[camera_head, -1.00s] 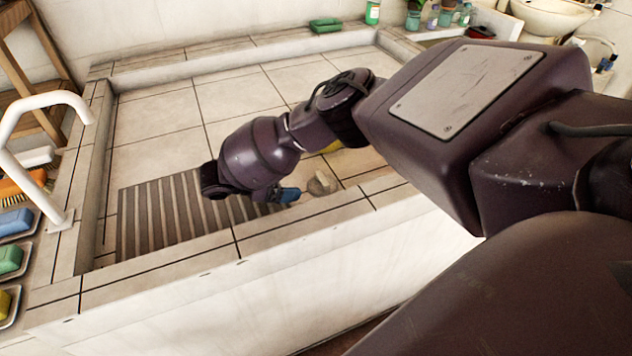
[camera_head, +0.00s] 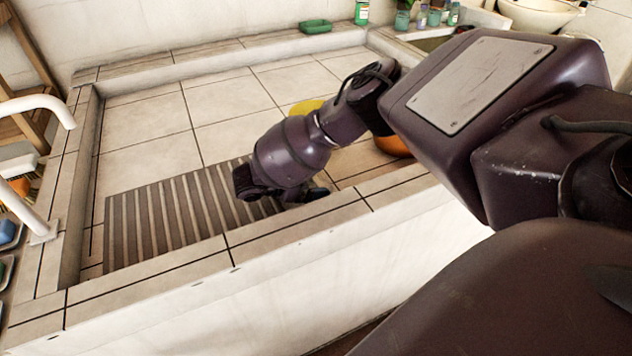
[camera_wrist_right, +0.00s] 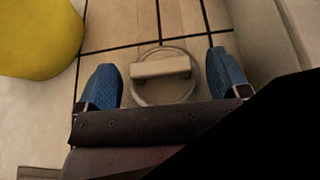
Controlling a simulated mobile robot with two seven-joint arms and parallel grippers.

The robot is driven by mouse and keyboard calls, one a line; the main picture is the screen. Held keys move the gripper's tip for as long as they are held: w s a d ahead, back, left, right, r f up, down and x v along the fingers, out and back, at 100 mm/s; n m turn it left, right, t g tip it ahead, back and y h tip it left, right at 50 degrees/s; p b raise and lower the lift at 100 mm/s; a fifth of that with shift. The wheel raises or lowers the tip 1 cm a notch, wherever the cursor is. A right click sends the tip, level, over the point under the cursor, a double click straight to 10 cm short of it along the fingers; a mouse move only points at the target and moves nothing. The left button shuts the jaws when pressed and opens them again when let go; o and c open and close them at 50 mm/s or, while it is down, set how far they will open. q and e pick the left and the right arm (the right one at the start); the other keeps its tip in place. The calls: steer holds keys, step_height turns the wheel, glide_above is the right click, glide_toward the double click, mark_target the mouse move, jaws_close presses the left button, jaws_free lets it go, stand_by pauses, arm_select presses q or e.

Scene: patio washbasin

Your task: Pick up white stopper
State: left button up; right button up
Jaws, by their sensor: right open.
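The white stopper (camera_wrist_right: 162,68) shows in the right wrist view as a pale round disc with a raised bar-shaped handle across it. It lies on the tiled basin floor. My right gripper (camera_wrist_right: 166,80) is open, with one blue fingertip on each side of the stopper and a gap to it on both sides. I cannot tell how high the fingertips are above the floor. In the head view my right gripper (camera_head: 312,193) is low in the basin near the front wall, and the stopper is hidden there. My left gripper is not in view.
A yellow object (camera_head: 305,106) lies beyond my right wrist, and an orange object (camera_head: 393,147) is partly behind my arm. The ribbed grey mat (camera_head: 170,215) lies to the left. The basin's front wall (camera_head: 290,238) is close. The back-left basin floor (camera_head: 150,130) is clear.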

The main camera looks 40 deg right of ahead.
steer(key=c, duration=1)
steer(key=shift+r, duration=0.2)
